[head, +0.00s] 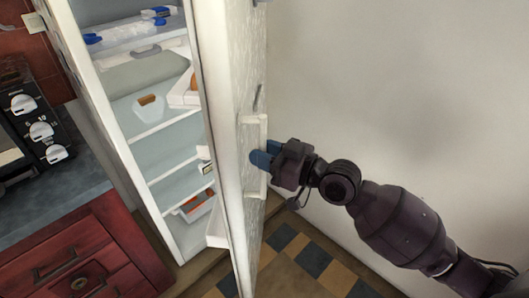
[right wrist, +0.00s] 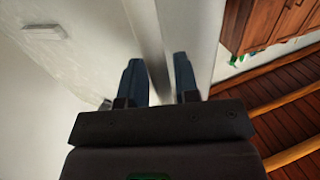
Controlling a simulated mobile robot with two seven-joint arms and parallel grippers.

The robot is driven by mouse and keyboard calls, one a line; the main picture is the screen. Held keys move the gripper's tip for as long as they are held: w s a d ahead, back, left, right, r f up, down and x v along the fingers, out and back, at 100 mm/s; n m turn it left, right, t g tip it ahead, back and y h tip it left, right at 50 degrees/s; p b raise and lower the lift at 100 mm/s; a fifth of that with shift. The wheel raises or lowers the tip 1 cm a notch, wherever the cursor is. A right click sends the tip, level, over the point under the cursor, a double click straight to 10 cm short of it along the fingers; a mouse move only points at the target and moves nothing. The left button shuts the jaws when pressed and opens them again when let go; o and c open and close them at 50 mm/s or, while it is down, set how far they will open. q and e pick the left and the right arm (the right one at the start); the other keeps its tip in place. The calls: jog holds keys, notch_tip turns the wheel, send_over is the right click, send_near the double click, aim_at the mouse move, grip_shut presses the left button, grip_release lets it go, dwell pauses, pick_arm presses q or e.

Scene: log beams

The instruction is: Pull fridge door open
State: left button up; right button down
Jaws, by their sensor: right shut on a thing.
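The white fridge (head: 165,205) stands open in the head view, with its shelves and contents showing. Its door (head: 232,90) is swung out and seen nearly edge-on. A handle (head: 256,135) is on the door's outer face. My right gripper (head: 263,160) reaches in from the right, with its blue fingers at the handle. In the right wrist view the two blue fingers of my right gripper (right wrist: 160,85) stand on either side of a pale vertical bar and are shut on it. My left gripper is not in view.
A white wall (head: 380,90) is to the right of the door. Red cabinets (head: 75,250) with a grey counter (head: 50,195) and a black stove (head: 35,115) with white knobs stand left of the fridge. Checkered floor (head: 305,260) shows below the door.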

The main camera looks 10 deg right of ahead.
jog(key=shift+w+d+r, duration=0.1)
jog(key=shift+d+r, duration=0.05)
jog(key=shift+d, duration=0.05)
dwell(0.3)
jog(key=c, duration=1)
grip_release()
jog(key=shift+w, duration=0.1)
jog(key=shift+b+v, duration=0.9)
jog(key=shift+v, duration=4.55)
jog(key=shift+a, duration=0.1)
